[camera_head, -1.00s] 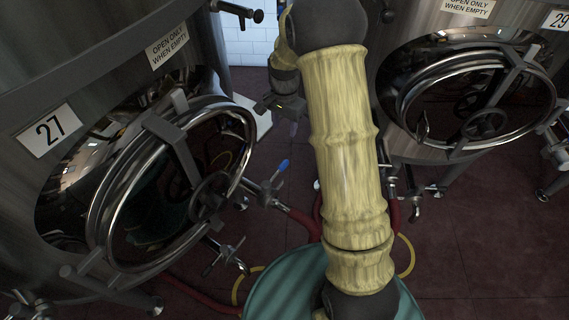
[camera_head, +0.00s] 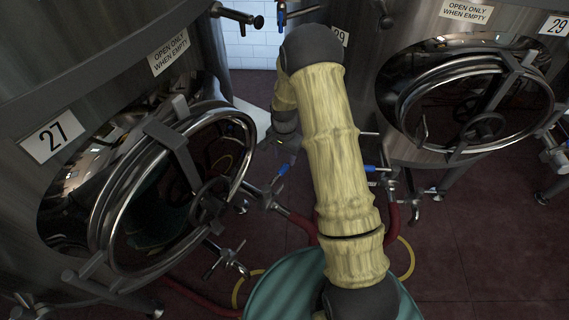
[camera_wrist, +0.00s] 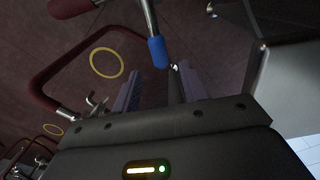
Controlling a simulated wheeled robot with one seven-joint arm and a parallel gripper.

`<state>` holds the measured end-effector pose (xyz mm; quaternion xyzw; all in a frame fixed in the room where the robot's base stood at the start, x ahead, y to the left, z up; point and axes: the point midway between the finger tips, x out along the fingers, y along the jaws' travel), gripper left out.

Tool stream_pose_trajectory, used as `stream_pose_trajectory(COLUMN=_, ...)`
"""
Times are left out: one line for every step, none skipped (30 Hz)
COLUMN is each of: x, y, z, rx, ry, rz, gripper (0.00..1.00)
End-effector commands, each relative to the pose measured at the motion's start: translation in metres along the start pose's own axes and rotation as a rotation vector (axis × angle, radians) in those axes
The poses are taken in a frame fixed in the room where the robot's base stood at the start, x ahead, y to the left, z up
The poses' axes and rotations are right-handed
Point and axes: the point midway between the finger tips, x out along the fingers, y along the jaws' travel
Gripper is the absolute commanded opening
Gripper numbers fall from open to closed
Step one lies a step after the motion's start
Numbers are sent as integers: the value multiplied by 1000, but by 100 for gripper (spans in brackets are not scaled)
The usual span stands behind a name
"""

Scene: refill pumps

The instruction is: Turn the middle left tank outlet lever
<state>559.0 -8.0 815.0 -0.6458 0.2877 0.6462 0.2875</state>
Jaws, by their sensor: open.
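The outlet lever (camera_head: 283,169) of the left tank marked 27 (camera_head: 52,137) has a blue grip on a metal stem, at the valve beside the round door. My gripper (camera_head: 287,156) is just above and behind this grip in the head view, its fingers partly lost in the dark. In the wrist view, the blue grip (camera_wrist: 157,52) points toward my gripper (camera_wrist: 158,84), and its end lies about between the two open fingers. The fingers are apart and not closed on it. I cannot tell whether either finger touches the grip.
The round door (camera_head: 172,190) of tank 27 stands close left of my gripper. A right tank (camera_head: 400,55) has another blue-gripped lever (camera_head: 373,168). Red hoses (camera_head: 300,224) and a green drum (camera_head: 285,285) are below. Dark red floor (camera_head: 475,235) is free at right.

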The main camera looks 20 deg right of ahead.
Motion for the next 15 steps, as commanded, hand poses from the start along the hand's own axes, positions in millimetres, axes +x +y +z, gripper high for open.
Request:
stream_pose_trajectory(x=10, y=1, z=0, rx=0, ry=-3, rz=3, gripper=43)
stream_pose_trajectory(x=15, y=1, z=0, rx=0, ry=-2, rz=3, gripper=43)
stream_pose_trajectory(x=22, y=1, z=0, rx=0, ry=-3, rz=3, gripper=43)
stream_pose_trajectory(x=27, y=1, z=1, rx=0, ry=-3, rz=3, gripper=43)
stream_pose_trajectory(x=31, y=0, z=0, rx=0, ry=-2, rz=2, gripper=43)
stream_pose_trajectory(x=36, y=0, z=0, rx=1, ry=-1, rz=1, gripper=43)
stream_pose_trajectory(x=40, y=0, z=0, rx=1, ry=-1, rz=1, gripper=43)
stream_pose_trajectory(x=43, y=0, z=0, rx=1, ry=-1, rz=1, gripper=43)
stream_pose_trajectory(x=46, y=0, z=0, rx=1, ry=-1, rz=1, gripper=43)
stream_pose_trajectory(x=48, y=0, z=0, rx=1, ry=-1, rz=0, gripper=43)
stream_pose_trajectory(x=50, y=0, z=0, rx=0, ry=0, rz=0, gripper=43)
stream_pose_trajectory(x=51, y=0, z=0, rx=0, ry=0, rz=-1, gripper=43)
stream_pose_trajectory(x=52, y=0, z=0, rx=0, ry=0, rz=-1, gripper=43)
stream_pose_trajectory(x=52, y=0, z=0, rx=0, ry=0, rz=-1, gripper=43)
stream_pose_trajectory(x=52, y=0, z=0, rx=0, ry=1, rz=-1, gripper=43)
